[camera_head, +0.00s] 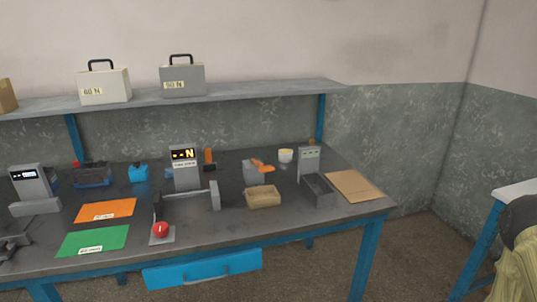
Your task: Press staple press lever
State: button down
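A small grey device (250,173) with an orange lever (262,165) on top stands on the workbench (330,222), right of the middle. It looks like the staple press, with its lever sloping over the body. A tan open box (263,198) sits just in front of it. My gripper is not clearly visible in this view, so its distance from the lever and its state do not show.
A grey tester (184,172) with a lit display, a horizontal bar and a red knob (160,230) stand left of the press. A grey unit (309,160) with a dark tray (318,190) stands right. Orange (105,211) and green (93,240) sheets lie left. A shelf (230,94) runs behind.

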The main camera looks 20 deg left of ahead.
aim_at(262, 168)
jog(key=i, duration=0.45)
jog(key=u, duration=1.45)
